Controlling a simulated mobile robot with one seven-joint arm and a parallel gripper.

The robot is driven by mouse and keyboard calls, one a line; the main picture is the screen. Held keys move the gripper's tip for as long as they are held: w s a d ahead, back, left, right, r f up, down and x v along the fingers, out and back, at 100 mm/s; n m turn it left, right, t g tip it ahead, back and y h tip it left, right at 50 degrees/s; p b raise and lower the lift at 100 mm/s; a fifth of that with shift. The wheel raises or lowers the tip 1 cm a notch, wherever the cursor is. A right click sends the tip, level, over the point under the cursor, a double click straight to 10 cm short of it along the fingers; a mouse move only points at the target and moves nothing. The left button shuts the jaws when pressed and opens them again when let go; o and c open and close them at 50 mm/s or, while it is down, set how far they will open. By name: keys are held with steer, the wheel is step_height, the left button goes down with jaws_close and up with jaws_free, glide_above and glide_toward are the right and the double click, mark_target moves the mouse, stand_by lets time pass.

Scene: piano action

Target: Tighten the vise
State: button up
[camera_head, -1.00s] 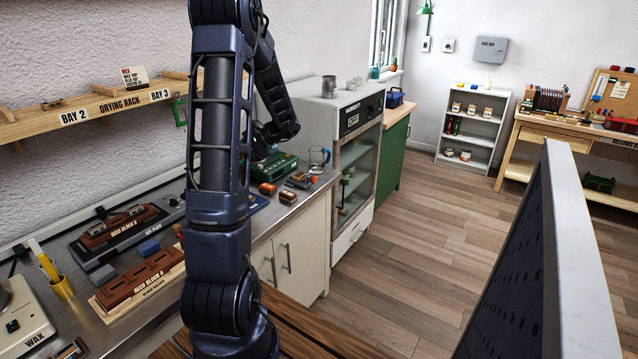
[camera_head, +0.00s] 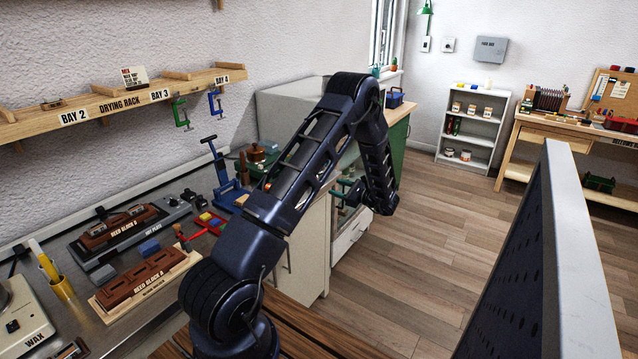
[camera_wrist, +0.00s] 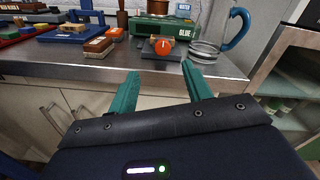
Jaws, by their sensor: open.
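In the head view, a blue upright tool with a T-bar handle (camera_head: 222,165) stands on the metal counter, left of my arm. It looks like a vise or press, but I cannot tell for sure. Part of a blue frame (camera_wrist: 82,14) shows at the upper left in the wrist view. My gripper (camera_wrist: 158,76) is open, with two teal fingers apart and nothing between them. The fingers point toward the counter's front edge and appear short of it. A small dark device with a round orange knob (camera_wrist: 165,46) sits on the counter ahead of the fingers.
Near the orange knob are a green GLUE box (camera_wrist: 166,27), a clear mug with a blue handle (camera_wrist: 236,30) and small brown blocks (camera_wrist: 98,47). The counter edge (camera_wrist: 60,70) and cabinet front lie before me. A glass-door cabinet (camera_wrist: 285,75) stands right. Floor (camera_head: 445,220) is clear.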

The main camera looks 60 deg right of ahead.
steer(key=w, duration=1)
steer(key=shift+d+f, duration=0.15)
steer(key=shift+f, duration=0.1)
steer(key=c, duration=1)
